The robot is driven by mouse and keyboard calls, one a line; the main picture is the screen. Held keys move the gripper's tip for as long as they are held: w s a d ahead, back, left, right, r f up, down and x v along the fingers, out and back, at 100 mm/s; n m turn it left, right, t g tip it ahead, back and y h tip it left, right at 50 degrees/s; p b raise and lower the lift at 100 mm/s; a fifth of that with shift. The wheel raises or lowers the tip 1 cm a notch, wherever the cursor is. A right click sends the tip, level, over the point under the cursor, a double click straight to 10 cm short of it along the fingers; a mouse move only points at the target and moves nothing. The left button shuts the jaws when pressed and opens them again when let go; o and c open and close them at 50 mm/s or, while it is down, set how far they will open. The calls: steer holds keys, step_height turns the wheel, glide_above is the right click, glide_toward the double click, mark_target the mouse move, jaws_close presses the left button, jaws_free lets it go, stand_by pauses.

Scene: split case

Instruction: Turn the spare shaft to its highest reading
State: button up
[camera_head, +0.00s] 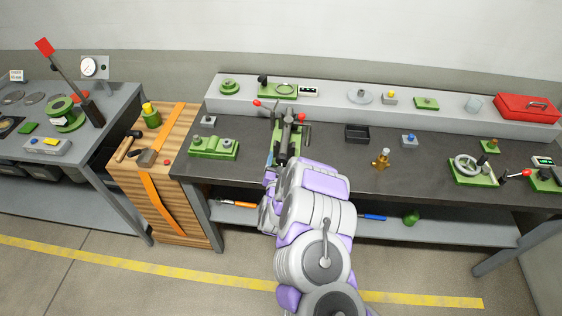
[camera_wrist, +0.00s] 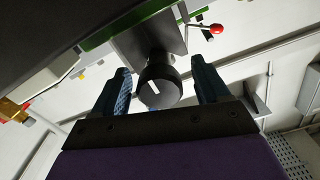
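In the wrist view my gripper (camera_wrist: 160,68) is open, its two blue fingers on either side of a dark round knob or shaft end (camera_wrist: 158,82) with a white mark on its face. A narrow gap shows between each finger and the knob. The knob sits on a grey block with a green plate (camera_wrist: 100,38) beside it. In the head view the arm reaches to a green fixture (camera_head: 277,137) with red-tipped levers on the bench. My arm hides much of it. I cannot tell which part is named the spare shaft, and no reading is legible.
A red-ended lever (camera_wrist: 214,29) stands close by in the wrist view. On the dark bench (camera_head: 330,170) are a black tray (camera_head: 357,134), a brass part (camera_head: 381,159) and a green handwheel fixture (camera_head: 472,170). A raised grey shelf (camera_head: 325,105) runs behind. A wooden bench stands left.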

steer(key=s+p, duration=1.2)
steer(key=s, duration=0.5)
steer(key=shift+s+a, duration=0.15)
steer(key=shift+a, duration=0.2)
steer(key=shift+f, duration=0.15)
stand_by(0.7)
